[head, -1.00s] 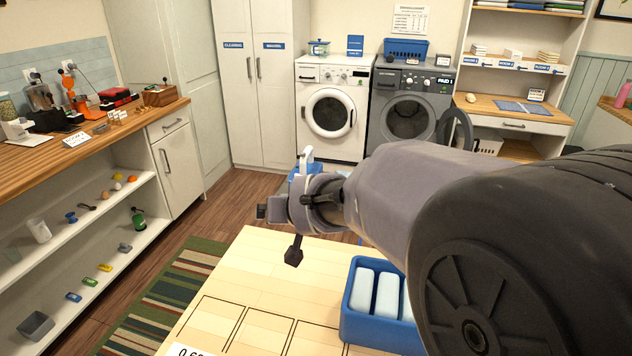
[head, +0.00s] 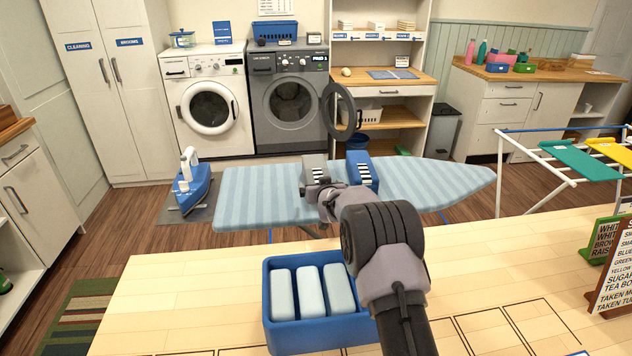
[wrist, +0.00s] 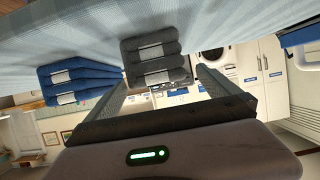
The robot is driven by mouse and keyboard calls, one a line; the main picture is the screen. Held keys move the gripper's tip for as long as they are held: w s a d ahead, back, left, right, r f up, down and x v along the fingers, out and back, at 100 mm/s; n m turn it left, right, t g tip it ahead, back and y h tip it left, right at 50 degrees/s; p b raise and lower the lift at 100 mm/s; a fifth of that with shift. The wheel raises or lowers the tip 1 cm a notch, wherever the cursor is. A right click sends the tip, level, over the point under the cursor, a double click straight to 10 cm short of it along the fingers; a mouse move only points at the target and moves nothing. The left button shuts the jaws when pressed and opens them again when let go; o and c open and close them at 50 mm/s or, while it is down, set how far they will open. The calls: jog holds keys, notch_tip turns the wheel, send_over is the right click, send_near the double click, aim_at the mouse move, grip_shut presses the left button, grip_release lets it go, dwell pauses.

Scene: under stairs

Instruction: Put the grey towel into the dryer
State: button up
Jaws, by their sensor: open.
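The grey towels (head: 315,165) lie folded in a stack with white bands on the ironing board (head: 255,197). The stack also shows in the wrist view (wrist: 155,50). The grey dryer (head: 288,138) stands against the back wall beside a white washer; its round door (head: 340,112) is swung open to the right. My gripper (wrist: 160,78) is open and empty, its fingers pointing toward the grey stack, one on either side of it in the picture. In the head view my gripper (head: 318,189) is just in front of the stack and partly hides it; the remaining gap is unclear.
Blue towels (head: 361,170) lie right beside the grey stack. A blue iron (head: 192,182) stands at the board's left end. A blue bin (head: 275,335) with white blocks sits on the near table below my arm. A drying rack (head: 545,165) is at right. Floor shows between board and machines.

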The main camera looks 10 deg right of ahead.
aim_at(316, 177)
jog(key=shift+r+b+x, duration=0.2)
jog(key=shift+b+x, duration=0.2)
jog(key=shift+x, duration=2.3)
jog(key=shift+w+d, duration=0.1)
jog(key=shift+c, duration=0.2)
jog(key=shift+r, duration=0.1)
jog(key=c, duration=1.8)
